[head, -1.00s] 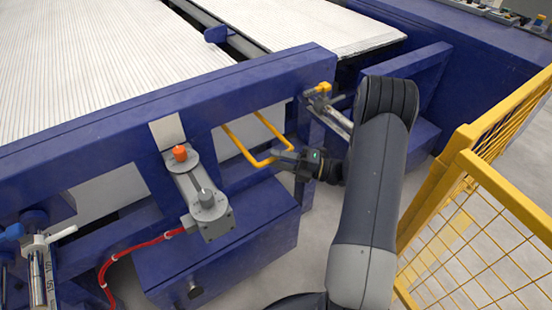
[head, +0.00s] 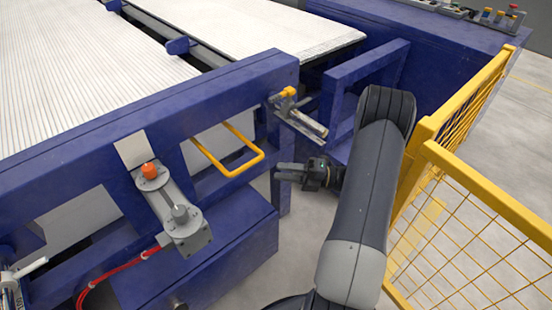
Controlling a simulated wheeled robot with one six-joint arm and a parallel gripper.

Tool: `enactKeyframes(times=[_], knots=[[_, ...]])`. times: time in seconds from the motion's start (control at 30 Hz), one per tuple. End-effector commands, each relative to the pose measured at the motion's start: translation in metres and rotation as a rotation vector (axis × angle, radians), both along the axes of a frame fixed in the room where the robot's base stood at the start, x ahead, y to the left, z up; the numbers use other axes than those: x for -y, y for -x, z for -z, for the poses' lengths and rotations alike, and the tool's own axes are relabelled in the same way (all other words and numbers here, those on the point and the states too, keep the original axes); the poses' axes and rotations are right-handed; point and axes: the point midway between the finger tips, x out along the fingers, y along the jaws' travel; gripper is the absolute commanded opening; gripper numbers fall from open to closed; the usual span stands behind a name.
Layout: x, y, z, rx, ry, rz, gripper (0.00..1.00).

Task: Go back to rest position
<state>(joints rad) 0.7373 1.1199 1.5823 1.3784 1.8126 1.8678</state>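My gripper (head: 277,173) is at the end of my dark grey arm, right of the middle in the head view. Its fingers point left, towards the blue machine frame (head: 150,110). A yellow U-shaped handle (head: 240,168) sticks out of the frame just left of and above my gripper. A gap shows between the handle and the fingers. Nothing shows in the fingers. They are small here, and I cannot tell how far apart they stand.
A yellow mesh fence (head: 490,200) stands close on the right of my arm. A grey cylinder fitting with an orange knob (head: 150,170) and a red hose (head: 115,272) are on the left. A metal fitting with a yellow knob (head: 290,92) sits above my gripper. Grey floor shows below.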

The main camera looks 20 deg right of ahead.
Motion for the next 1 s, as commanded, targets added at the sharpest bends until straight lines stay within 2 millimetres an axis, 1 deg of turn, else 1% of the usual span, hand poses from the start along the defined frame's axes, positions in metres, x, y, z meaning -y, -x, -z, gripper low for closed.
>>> enactKeyframes(times=[0.17,0.27,0.5,0.7,0.73,0.83,1.0], knots=[[-0.012,-0.006,-0.002,0.001,0.000,-0.003,0.36],[-0.027,-0.013,-0.004,0.001,0.000,-0.004,0.36],[-0.068,-0.034,-0.011,0.002,0.000,-0.005,0.36],[-0.096,-0.048,-0.015,0.002,0.001,-0.004,0.36],[-0.099,-0.049,-0.016,0.002,0.001,-0.004,0.36],[-0.099,-0.057,-0.013,0.003,0.002,-0.001,0.36],[-0.101,-0.062,-0.015,0.001,0.002,-0.001,0.36]])
